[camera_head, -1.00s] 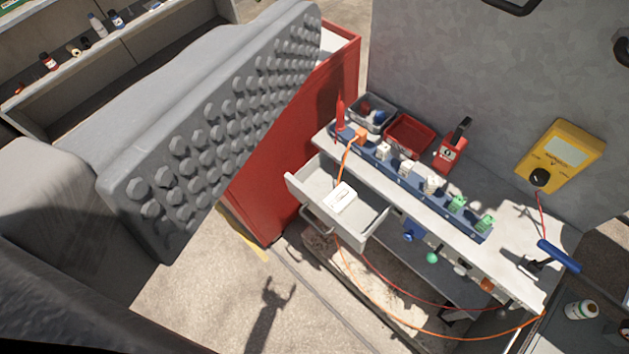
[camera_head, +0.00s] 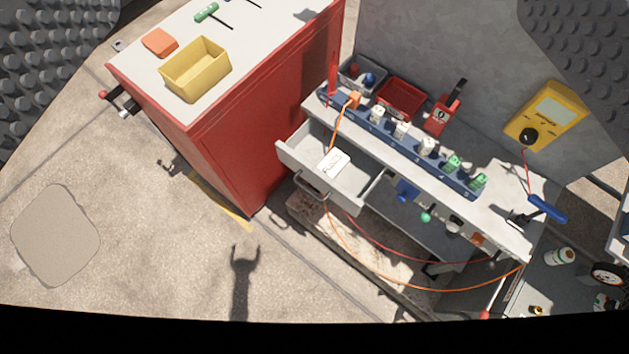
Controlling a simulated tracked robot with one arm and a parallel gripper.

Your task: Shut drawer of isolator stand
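The isolator stand (camera_head: 502,217) is a pale bench at right centre. Its grey drawer (camera_head: 352,181) is pulled out toward the lower left, with a white block (camera_head: 333,163) inside and a handle (camera_head: 312,188) on its front. An orange cable (camera_head: 341,128) runs from the blue socket strip (camera_head: 385,144) down across the drawer. My gripper (camera_head: 322,58) is open, its dark studded pads at the upper left and upper right corners. Nothing is between the pads close by, and the drawer is apart from them.
A red cabinet (camera_head: 262,125) with a yellow bin (camera_head: 196,70) on its top stands just left of the drawer. A yellow meter (camera_head: 546,113) is on the grey wall behind the stand. Orange and red cables hang below the drawer. The floor in front is clear.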

